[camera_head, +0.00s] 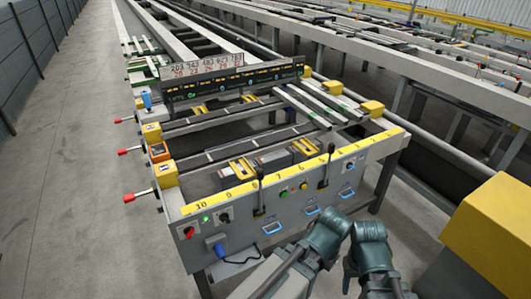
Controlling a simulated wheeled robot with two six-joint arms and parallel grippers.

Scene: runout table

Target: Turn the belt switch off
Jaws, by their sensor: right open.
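The grey control panel (270,225) fills the front of the runout table. At its left end are a red rotary knob (188,232), a small lit green lamp (206,219) and a black rotary switch (225,216). No readable label shows which control is the belt switch. My right gripper (369,237) is low in the picture, in front of the panel's right part and apart from the knobs. My left arm also shows beside it; its jaws cannot be made out.
A blue socket with a cable (216,247) hangs below the left knobs. Blue handles (272,228) stick out along the panel front. Red-tipped levers (137,197) jut out on the table's left side. A yellow block (492,228) stands at right. The floor at left is clear.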

